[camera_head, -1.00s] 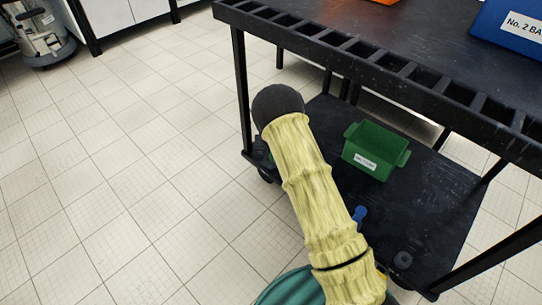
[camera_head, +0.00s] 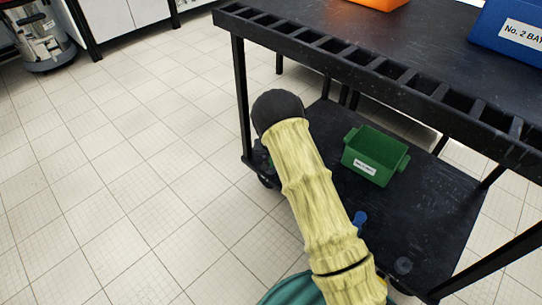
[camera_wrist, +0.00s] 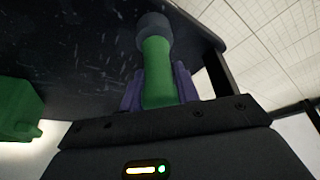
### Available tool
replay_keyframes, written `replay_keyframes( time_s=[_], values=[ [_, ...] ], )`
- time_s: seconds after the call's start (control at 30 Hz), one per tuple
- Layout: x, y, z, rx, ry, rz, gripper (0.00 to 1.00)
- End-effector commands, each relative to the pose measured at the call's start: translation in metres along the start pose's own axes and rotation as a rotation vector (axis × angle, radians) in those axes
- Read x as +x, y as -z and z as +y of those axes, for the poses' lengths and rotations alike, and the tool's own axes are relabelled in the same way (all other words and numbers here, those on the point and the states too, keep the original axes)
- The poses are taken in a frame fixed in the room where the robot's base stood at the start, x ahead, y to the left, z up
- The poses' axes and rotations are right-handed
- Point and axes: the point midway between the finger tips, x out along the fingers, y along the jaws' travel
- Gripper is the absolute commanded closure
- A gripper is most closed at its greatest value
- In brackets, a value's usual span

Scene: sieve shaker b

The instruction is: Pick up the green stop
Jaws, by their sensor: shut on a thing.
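The green stop (camera_wrist: 157,60) is a green upright piece with a grey round end, seen in the wrist view near the lower shelf of the cart. My gripper (camera_wrist: 158,84) has its purple fingers on either side of the green part and is shut on it. I cannot tell whether the grey end still touches the shelf. In the head view my yellow-sleeved arm hides the gripper and most of what it holds.
A black cart has a slotted upper top (camera_head: 330,41) and a dark lower shelf (camera_head: 425,215). A labelled green bin (camera_head: 376,155) and a small blue piece (camera_head: 360,218) stand on that shelf. Tiled floor (camera_head: 120,190) is clear at left.

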Motion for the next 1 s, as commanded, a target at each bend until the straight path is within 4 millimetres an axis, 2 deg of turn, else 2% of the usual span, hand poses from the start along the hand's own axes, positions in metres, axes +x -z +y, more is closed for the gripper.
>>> replay_keyframes(
  time_s=[0.3,0.5,0.63,1.0],
  values=[
    [-0.056,0.024,0.0,-0.001,0.001,0.003,0.92],
    [-0.083,0.035,0.0,0.001,0.0,0.002,0.92],
    [-0.088,0.037,0.0,0.0,0.0,0.001,0.92],
    [-0.088,0.036,0.0,0.0,0.0,0.001,0.92]
  ],
)
